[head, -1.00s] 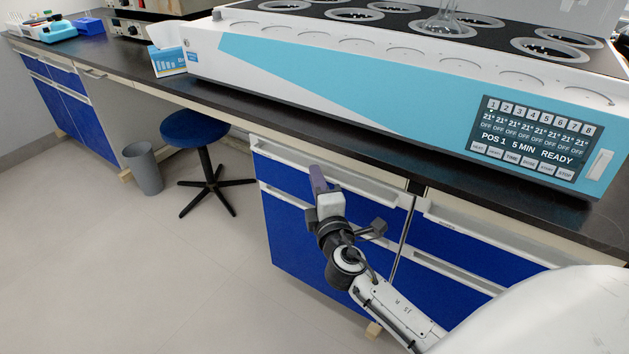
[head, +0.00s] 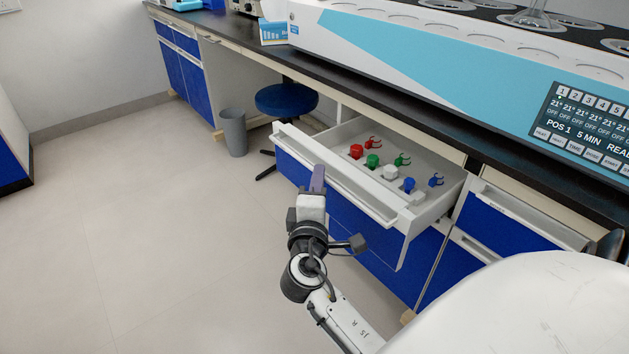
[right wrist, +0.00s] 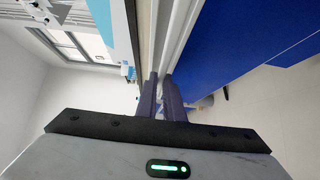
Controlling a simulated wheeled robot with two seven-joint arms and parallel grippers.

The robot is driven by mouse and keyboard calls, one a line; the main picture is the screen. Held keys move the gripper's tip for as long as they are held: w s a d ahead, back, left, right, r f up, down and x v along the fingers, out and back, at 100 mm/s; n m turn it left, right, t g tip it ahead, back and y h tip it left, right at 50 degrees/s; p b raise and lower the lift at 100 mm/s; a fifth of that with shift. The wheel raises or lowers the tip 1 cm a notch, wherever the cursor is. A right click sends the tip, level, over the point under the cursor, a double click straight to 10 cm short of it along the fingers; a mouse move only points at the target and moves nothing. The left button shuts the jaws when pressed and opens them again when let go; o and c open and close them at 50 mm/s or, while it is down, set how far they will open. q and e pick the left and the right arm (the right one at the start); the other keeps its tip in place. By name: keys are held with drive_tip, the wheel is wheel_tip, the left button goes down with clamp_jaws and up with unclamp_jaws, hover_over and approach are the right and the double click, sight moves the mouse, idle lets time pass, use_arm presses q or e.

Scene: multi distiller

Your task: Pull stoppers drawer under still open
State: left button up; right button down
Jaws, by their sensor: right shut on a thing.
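The stoppers drawer (head: 437,212) under the white and light-blue still (head: 420,65) stands open in the head view. Inside it lie red (head: 356,151), green (head: 373,160), white (head: 390,172) and blue (head: 409,185) stoppers, with coloured clips beside them. My right gripper (head: 318,178) is at the drawer's front, shut on the white drawer handle (head: 345,184). In the right wrist view its two dark fingers (right wrist: 161,95) close on the pale handle strip (right wrist: 178,45). My left gripper is not in view.
A blue stool (head: 286,98) and a grey bin (head: 233,132) stand behind the drawer, to its left. A closed blue drawer (head: 505,222) is to the right. The floor (head: 150,230) at the left is clear.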

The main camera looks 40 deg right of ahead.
drive_tip(key=shift+a, duration=0.3)
